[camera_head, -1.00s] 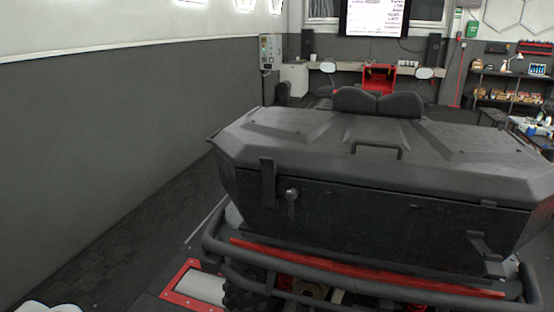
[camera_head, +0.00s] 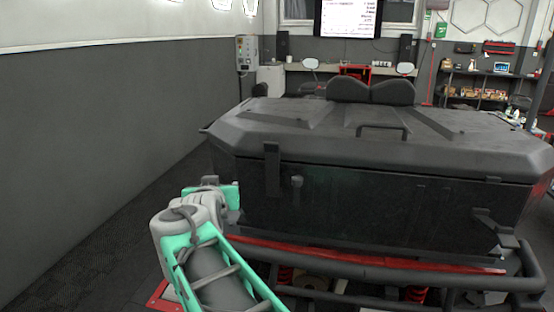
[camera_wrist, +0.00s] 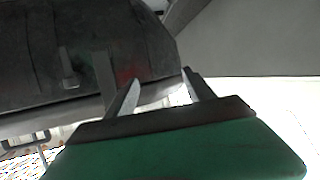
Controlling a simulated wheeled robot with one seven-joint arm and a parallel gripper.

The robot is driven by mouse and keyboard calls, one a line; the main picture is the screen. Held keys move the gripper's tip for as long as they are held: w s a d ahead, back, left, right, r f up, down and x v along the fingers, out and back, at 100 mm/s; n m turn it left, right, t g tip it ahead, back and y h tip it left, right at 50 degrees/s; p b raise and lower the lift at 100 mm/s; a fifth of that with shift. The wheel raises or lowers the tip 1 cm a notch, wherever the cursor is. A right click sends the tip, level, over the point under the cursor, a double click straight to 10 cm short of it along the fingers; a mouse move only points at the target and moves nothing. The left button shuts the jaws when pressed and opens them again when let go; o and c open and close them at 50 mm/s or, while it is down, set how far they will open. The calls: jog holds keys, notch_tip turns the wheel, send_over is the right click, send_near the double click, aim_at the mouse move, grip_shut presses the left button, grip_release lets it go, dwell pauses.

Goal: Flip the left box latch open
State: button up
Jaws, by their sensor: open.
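The dark cargo box (camera_head: 390,205) stands on the back of a vehicle with its lid (camera_head: 330,140) down. The left latch (camera_head: 271,168) is an upright dark strip crossing the lid edge on the box front, lying close against it. It also shows in the wrist view as a grey strip (camera_wrist: 105,78). The right latch (camera_head: 490,228) sticks out from the front, low down. My gripper (camera_wrist: 162,86) is open with nothing between its fingers, beside the left latch and apart from it. In the head view my arm reaches up left of the latch; the fingertips cannot be made out there.
A small round lock (camera_head: 297,182) sits just right of the left latch. A black bumper bar (camera_head: 400,272) with a red strip runs below the box. A grey wall (camera_head: 90,130) stands to the left, with free floor between.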

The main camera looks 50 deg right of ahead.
aim_at(271, 144)
jog(key=s+d+r+m+g+h, duration=0.2)
jog(key=s+d+r+m+h, duration=0.35)
jog(key=d, duration=0.55)
jog(key=shift+n, duration=0.95)
jog(key=d, duration=0.2)
jog(key=w+d+r+p, duration=0.1)
jog(key=d, duration=0.1)
jog(key=w+d, duration=0.1)
jog(key=d, duration=0.1)
jog(key=shift+d+r+p, duration=0.1)
jog(key=shift+r+p, duration=0.3)
jog(key=shift+w+d+f, duration=0.1)
jog(key=shift+w+d, duration=0.1)
jog(key=shift+d, duration=0.05)
jog(key=shift+c, duration=0.3)
grip_shut()
